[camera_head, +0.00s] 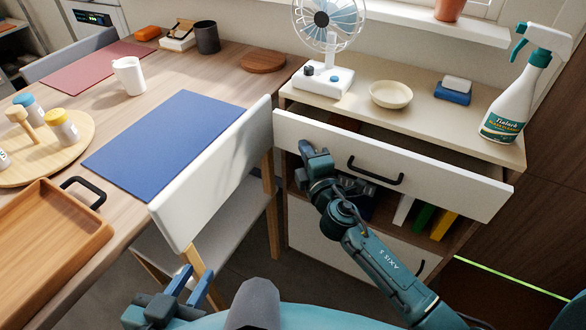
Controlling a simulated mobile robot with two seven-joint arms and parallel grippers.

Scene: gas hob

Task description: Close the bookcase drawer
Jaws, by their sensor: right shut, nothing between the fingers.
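The bookcase drawer (440,178) is pulled out, with a dark gap showing behind its white front, below the bookcase top. Its black handle (375,172) is on the middle of the front. My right gripper (307,148) is shut and empty, in front of the drawer's left part, left of the handle. I cannot tell whether it touches the front. My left gripper (188,281) is at the bottom of the view, far from the drawer, with its two fingers apart and nothing between them.
A fan (325,78), a bowl (391,94), a sponge (454,90) and a spray bottle (515,95) stand on the bookcase top (425,112). A white chair (205,185) stands left of the drawer, at a table with a blue mat (165,140). Books (424,218) sit below the drawer.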

